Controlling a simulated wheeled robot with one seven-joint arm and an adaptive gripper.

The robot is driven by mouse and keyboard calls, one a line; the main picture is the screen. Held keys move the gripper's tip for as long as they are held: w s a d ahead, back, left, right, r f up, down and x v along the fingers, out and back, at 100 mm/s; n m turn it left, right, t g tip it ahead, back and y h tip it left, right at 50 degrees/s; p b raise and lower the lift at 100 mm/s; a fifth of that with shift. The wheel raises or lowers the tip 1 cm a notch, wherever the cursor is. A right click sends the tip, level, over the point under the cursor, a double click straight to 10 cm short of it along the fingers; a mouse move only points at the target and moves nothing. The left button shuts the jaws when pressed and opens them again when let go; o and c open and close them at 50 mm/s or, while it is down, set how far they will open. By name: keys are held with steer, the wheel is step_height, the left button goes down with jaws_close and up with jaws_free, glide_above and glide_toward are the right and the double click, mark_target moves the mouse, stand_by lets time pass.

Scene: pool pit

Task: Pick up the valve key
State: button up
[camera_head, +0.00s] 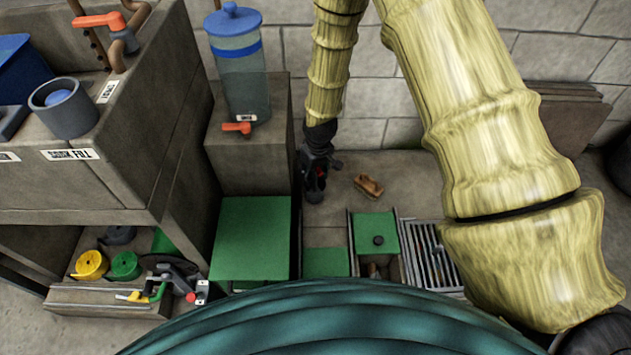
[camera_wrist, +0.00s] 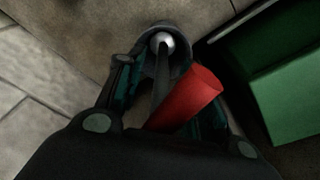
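My gripper (camera_head: 316,178) hangs low near the floor by the back wall in the head view. In the wrist view its two fingers (camera_wrist: 165,85) are apart. A tool with a red cylindrical handle (camera_wrist: 202,88) and a thin dark shaft shows between them; I take it for the valve key. The red handle overlaps the right finger; I cannot tell if it touches it. Beyond the shaft is a round dark end with a silver ball (camera_wrist: 162,42).
A brown object (camera_head: 369,185) lies on the floor right of the gripper. Green panels (camera_head: 251,238) and a metal grate (camera_head: 430,256) are in front. A clear water tank (camera_head: 240,70) stands on a plinth to the left. Block wall is behind.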

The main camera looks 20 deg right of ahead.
jaws_close()
